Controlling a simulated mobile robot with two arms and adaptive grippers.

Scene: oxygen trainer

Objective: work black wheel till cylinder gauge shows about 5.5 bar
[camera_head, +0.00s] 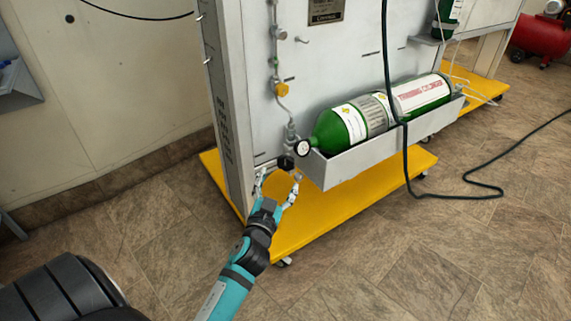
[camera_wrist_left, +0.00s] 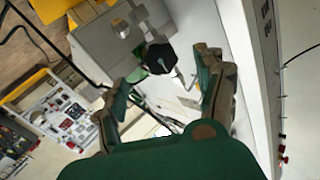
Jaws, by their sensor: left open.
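The black wheel (camera_head: 286,162) is a small dark knob on the panel piping, just left of the cylinder's neck. It also shows in the left wrist view (camera_wrist_left: 160,58), beyond and between the fingertips. The cylinder gauge (camera_head: 303,148) is a small round white dial with a black rim; its reading is too small to tell. The green and white training cylinder (camera_head: 343,128) lies in a grey tray (camera_head: 340,170). My left gripper (camera_head: 278,180) is open, its fingers spread just below the wheel, apparently not gripping it. My right gripper is not in view.
A yellow base (camera_head: 310,222) on castors runs under the panel. A dark hose (camera_head: 405,160) hangs over the cylinder and trails across the floor.

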